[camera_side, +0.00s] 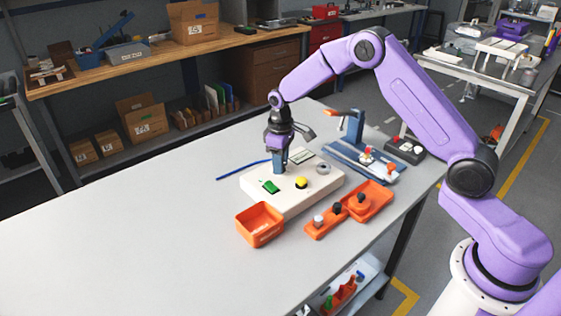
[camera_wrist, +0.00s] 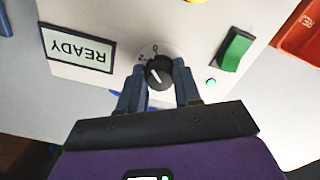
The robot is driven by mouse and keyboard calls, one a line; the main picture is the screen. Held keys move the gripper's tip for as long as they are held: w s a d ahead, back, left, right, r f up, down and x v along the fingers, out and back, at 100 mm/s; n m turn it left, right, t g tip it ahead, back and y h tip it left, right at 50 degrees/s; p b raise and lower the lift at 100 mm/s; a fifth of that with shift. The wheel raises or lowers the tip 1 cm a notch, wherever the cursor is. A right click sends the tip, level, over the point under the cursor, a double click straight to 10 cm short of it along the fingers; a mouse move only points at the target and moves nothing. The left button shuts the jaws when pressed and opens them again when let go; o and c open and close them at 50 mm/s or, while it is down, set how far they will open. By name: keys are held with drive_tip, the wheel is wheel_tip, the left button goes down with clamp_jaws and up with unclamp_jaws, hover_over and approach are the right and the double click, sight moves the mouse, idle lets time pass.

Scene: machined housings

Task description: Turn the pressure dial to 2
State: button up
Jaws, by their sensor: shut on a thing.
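The pressure dial (camera_wrist: 159,72) is a round black knob with a white pointer line, on a light panel in the wrist view. The marks "0" and "2" show beside it on the panel; other marks are hidden. The pointer line slants across the knob, and I cannot tell which mark it stands at. My gripper (camera_wrist: 160,85) has its two blue-grey fingers on either side of the dial, shut on it. In the side view my gripper (camera_side: 279,165) points down onto the cream control box (camera_side: 310,195) and hides the dial.
The box carries a "READY" display (camera_wrist: 79,50), a green rocker switch (camera_wrist: 236,50), a small green light (camera_wrist: 211,83) and a yellow button (camera_side: 301,183). An orange bin (camera_side: 260,226) and orange trays (camera_side: 327,222) stand in front. The table's left side is clear.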

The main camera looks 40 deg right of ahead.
drive_tip(key=n, duration=0.5)
drive_tip(key=shift+n, duration=0.3)
idle(0.4)
drive_tip(key=o, duration=1)
drive_tip(key=shift+o, duration=0.2)
wheel_tip(320, 180, up, 18)
drive_tip(key=shift+f, duration=0.25)
